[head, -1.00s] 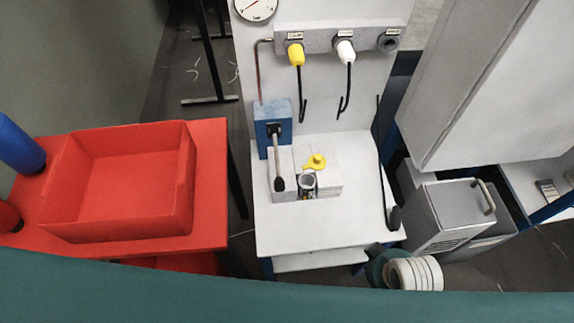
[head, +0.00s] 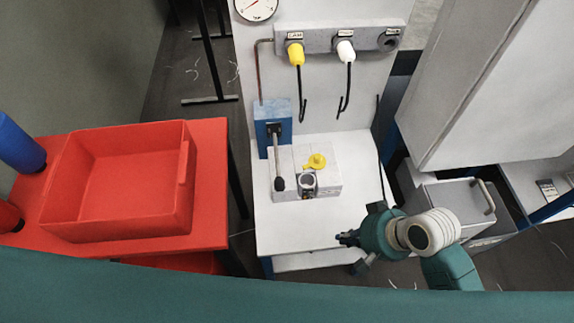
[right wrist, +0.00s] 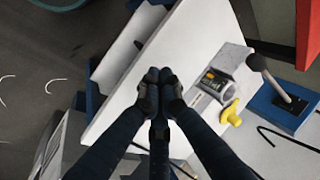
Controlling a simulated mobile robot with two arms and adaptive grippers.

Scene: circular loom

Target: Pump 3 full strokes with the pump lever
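The pump lever (head: 277,160) is a grey rod with a black knob, rising from a blue housing (head: 266,118) at the back left of the white bench. In the right wrist view the lever (right wrist: 268,76) and its blue base (right wrist: 285,108) are at the upper right. My right gripper (head: 346,238) is over the front right of the bench, apart from the lever, to its right and nearer the front. In the right wrist view its fingertips (right wrist: 158,78) meet with nothing seen between them. My left gripper is out of view.
A grey block with a yellow handle (head: 316,161) and a small cup (head: 307,181) sits beside the lever. Hooked hoses hang behind, and a gauge (head: 257,8) is above. A red tray (head: 120,185) is at the left. The bench front (head: 295,235) is bare.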

